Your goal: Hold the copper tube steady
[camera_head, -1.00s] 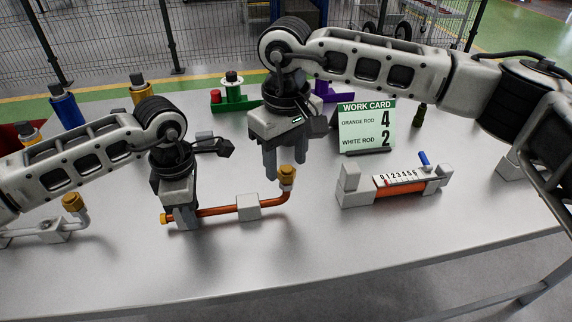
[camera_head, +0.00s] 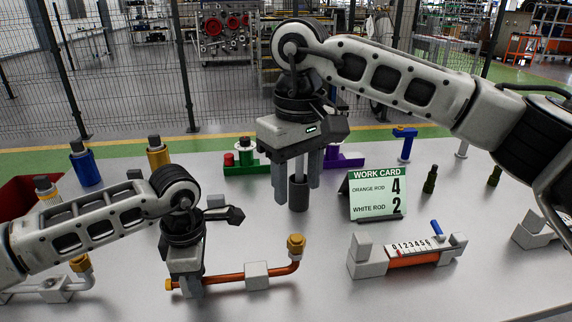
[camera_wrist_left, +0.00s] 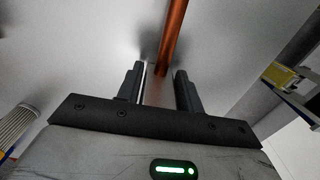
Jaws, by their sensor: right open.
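The copper tube (camera_head: 223,279) lies across a white block (camera_head: 257,276) on the bench. Its right end bends up to a brass nut (camera_head: 296,243), and a brass fitting (camera_head: 171,284) is on its left end. My left gripper (camera_head: 190,288) is low over the tube near that left end. In the left wrist view its two fingers (camera_wrist_left: 159,80) stand apart, with the tube (camera_wrist_left: 173,35) running in line with the gap. Whether they press on it is not clear. My right gripper (camera_head: 298,180) is open, raised above and behind the brass nut.
A work card (camera_head: 377,194) reads orange rod 4, white rod 2. A gauge with a numbered scale (camera_head: 411,246) stands at right. Blue (camera_head: 86,168) and yellow (camera_head: 158,155) cylinders stand at back left. The front bench is clear.

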